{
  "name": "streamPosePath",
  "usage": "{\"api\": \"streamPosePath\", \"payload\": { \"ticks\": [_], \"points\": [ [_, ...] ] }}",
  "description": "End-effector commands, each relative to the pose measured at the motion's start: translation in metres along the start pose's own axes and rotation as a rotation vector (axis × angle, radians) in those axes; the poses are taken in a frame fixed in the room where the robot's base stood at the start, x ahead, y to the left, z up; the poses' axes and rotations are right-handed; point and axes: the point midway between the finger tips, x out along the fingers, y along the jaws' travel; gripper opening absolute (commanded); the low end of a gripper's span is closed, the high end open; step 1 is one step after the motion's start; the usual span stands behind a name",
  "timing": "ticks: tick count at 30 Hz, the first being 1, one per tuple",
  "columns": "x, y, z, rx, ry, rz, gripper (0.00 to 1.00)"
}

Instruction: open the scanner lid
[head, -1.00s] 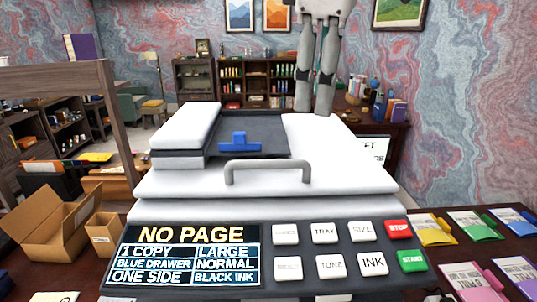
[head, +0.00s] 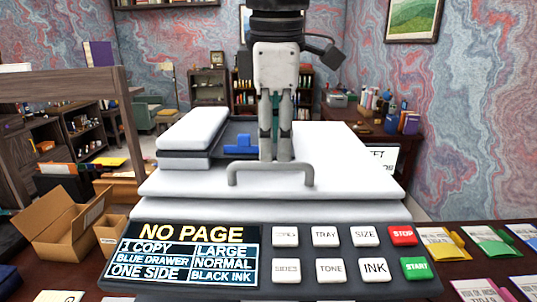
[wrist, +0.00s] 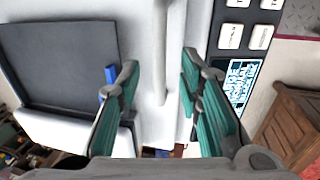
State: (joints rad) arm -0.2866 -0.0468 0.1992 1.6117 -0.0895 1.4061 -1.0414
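The scanner (head: 365,180) has a closed white lid with a grey arched handle (head: 232,173) along its front edge. The handle bar (wrist: 161,45) lies between the two fingers there, with visible space on both sides. I cannot tell how far the fingertips are above the bar.
The front panel carries a display (head: 190,255) reading NO PAGE and several buttons (head: 374,268). A dark feeder tray with a blue guide (head: 238,144) sits on the lid. An open cardboard box (head: 60,225) is at left; coloured folders (head: 445,243) lie at right.

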Motion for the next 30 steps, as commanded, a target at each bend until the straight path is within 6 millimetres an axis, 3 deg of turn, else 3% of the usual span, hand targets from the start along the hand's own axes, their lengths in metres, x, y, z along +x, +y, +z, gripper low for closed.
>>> {"api": "streamPosePath", "payload": {
  "ticks": [7, 18, 19, 23, 30],
  "points": [
    [0.03, 0.0, 0.0, 0.001, -0.001, -0.002, 0.33],
    [0.035, 0.0, 0.0, 0.001, 0.0, 0.001, 0.33],
    [0.035, 0.0, 0.0, 0.0, 0.0, 0.0, 0.31],
    [0.035, 0.0, 0.0, 0.0, 0.0, 0.0, 0.01],
    [0.035, 0.0, 0.0, 0.0, 0.0, 0.0, 0.0]
  ]
}}
